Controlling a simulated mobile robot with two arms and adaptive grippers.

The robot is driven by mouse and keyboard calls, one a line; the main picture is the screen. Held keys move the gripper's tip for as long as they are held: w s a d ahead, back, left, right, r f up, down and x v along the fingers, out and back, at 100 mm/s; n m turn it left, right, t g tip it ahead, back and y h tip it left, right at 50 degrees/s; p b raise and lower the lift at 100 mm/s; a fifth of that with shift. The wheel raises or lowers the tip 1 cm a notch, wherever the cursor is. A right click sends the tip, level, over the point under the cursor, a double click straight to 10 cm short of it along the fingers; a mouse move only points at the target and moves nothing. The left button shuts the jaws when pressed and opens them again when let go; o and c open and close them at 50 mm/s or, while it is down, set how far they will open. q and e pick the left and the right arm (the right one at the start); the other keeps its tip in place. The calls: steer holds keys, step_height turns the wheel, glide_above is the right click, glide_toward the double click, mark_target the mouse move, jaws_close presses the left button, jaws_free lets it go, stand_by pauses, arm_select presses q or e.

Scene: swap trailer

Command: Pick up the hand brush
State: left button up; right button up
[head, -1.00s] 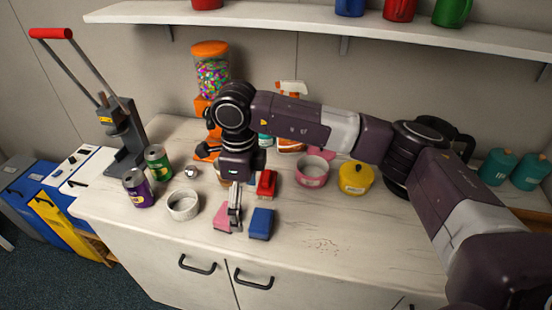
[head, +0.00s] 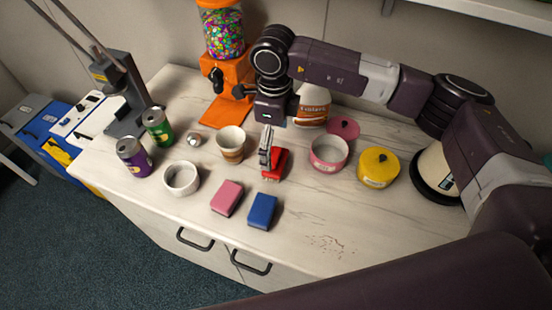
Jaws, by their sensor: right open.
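The hand brush (head: 281,160) is red with pale bristles along its front edge. It lies on the white marbled counter (head: 310,215), behind the blue sponge. My right gripper (head: 266,163) points down at the brush's left part and covers some of it. The gripper is open; I cannot tell whether its fingers touch the brush. My left gripper is not in view.
A pink sponge (head: 227,198) and a blue sponge (head: 262,211) lie in front. A patterned cup (head: 231,145) stands left of the brush, a pink bowl (head: 329,153) and yellow pot (head: 378,167) right. An orange candy dispenser (head: 228,75) stands behind. Crumbs (head: 325,243) lie front right.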

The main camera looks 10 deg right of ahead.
mark_target(275, 156)
steer(key=f+p, duration=0.2)
steer(key=f, duration=0.1)
steer(key=shift+s+d+f, duration=0.1)
steer(key=shift+s+f, duration=0.1)
steer(key=shift+s, duration=0.15)
steer(key=shift+f, duration=0.65)
steer(key=shift+c, duration=0.7)
steer(key=c, duration=1.2)
steer(key=shift+w, duration=0.1)
